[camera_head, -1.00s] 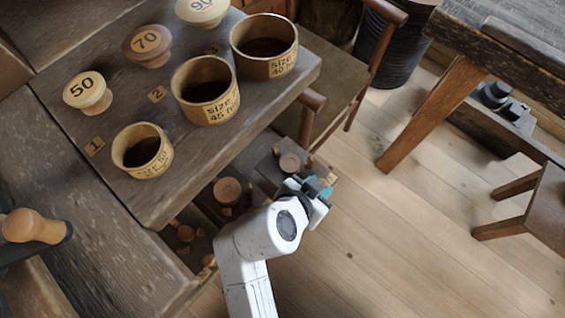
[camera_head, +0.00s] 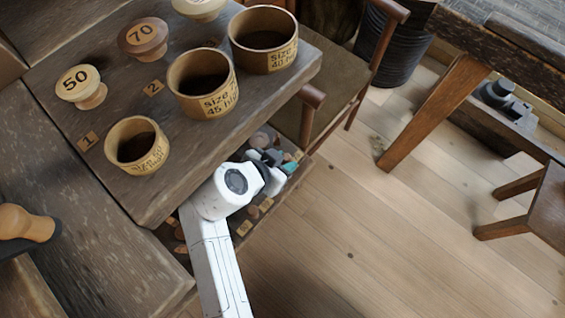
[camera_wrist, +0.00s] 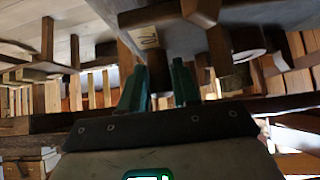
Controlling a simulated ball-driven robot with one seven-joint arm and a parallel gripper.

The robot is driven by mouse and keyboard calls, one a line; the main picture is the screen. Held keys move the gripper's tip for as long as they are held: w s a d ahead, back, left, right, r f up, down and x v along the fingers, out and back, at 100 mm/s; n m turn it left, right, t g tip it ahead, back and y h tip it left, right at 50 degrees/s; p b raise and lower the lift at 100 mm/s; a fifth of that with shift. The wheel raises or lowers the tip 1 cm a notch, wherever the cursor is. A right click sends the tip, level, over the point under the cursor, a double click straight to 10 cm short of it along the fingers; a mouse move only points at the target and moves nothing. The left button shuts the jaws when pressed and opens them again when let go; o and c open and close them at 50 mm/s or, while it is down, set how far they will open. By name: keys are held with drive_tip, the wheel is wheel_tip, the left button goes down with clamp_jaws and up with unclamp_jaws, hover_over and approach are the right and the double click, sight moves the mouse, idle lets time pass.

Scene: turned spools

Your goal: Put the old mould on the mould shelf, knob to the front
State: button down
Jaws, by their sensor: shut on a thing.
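My gripper (camera_head: 286,163) is low at the right end of the lower shelf under the bench, beside small wooden pieces. In the wrist view its two teal fingers (camera_wrist: 158,78) stand a narrow gap apart. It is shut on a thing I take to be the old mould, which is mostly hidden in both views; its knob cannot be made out. The lower shelf (camera_head: 262,226) bears small number tags on its front edge and is partly covered by my arm. A pale tag (camera_wrist: 148,38) shows just beyond the fingers.
The bench top (camera_head: 110,100) overhangs the shelf. On it stand a small cup (camera_head: 137,146), a middle cup (camera_head: 203,84), a large cup (camera_head: 264,40) and numbered knobs, 50 (camera_head: 80,86) and 70 (camera_head: 143,38). A chair (camera_head: 335,75) stands behind.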

drive_tip(key=shift+f, duration=0.55)
drive_tip(key=c, duration=0.8)
unclamp_jaws()
drive_tip(key=p+v, duration=0.1)
drive_tip(key=v, duration=0.6)
drive_tip(key=shift+s+r, duration=0.15)
drive_tip(key=shift+a, duration=0.1)
